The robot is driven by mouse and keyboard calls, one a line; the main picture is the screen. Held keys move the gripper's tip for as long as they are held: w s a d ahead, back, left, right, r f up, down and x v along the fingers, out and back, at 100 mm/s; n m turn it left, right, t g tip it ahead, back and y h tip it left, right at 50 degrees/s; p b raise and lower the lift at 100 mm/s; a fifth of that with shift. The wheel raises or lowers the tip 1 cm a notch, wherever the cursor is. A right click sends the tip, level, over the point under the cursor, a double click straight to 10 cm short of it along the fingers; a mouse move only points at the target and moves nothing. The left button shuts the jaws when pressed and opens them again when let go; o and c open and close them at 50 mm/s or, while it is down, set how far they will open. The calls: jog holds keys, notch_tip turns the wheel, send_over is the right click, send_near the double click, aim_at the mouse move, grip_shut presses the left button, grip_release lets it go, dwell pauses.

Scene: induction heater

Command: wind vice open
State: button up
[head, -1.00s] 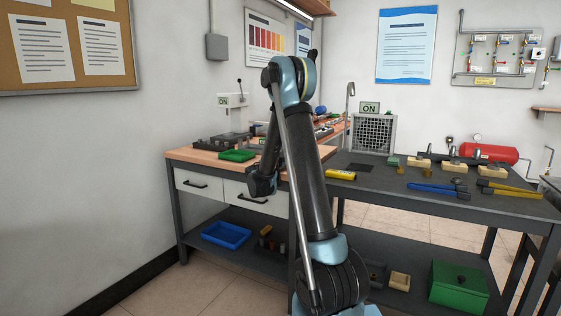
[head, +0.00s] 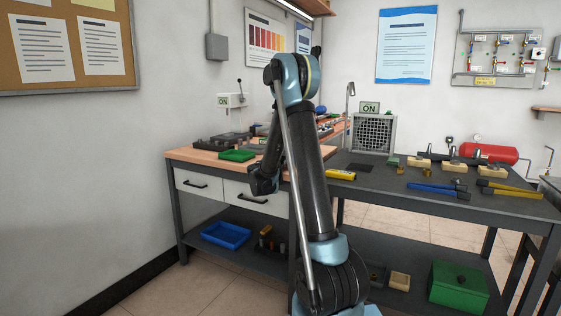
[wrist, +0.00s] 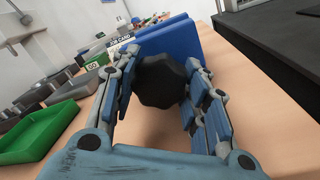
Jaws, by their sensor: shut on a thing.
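In the wrist view, my gripper (wrist: 158,95) is shut around a dark, lobed knob (wrist: 160,80), with a finger on either side. The knob stands in front of a blue body (wrist: 190,38), which looks like the vice, over the wooden bench top. The vice jaws are hidden, so I cannot tell how far apart they are. In the head view, my arm covers the gripper and the knob.
A green tray (wrist: 40,132) lies left of my gripper; it also shows in the head view (head: 237,155). Grey blocks (wrist: 70,88) lie beyond it. Bare wooden bench (wrist: 265,95) is at the right. A dark workbench (head: 400,190) holds tongs and a yellow tool.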

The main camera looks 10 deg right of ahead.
dwell(0.4)
jog(key=o, duration=1.1)
jog(key=v, duration=1.2)
jog(key=shift+f, duration=0.1)
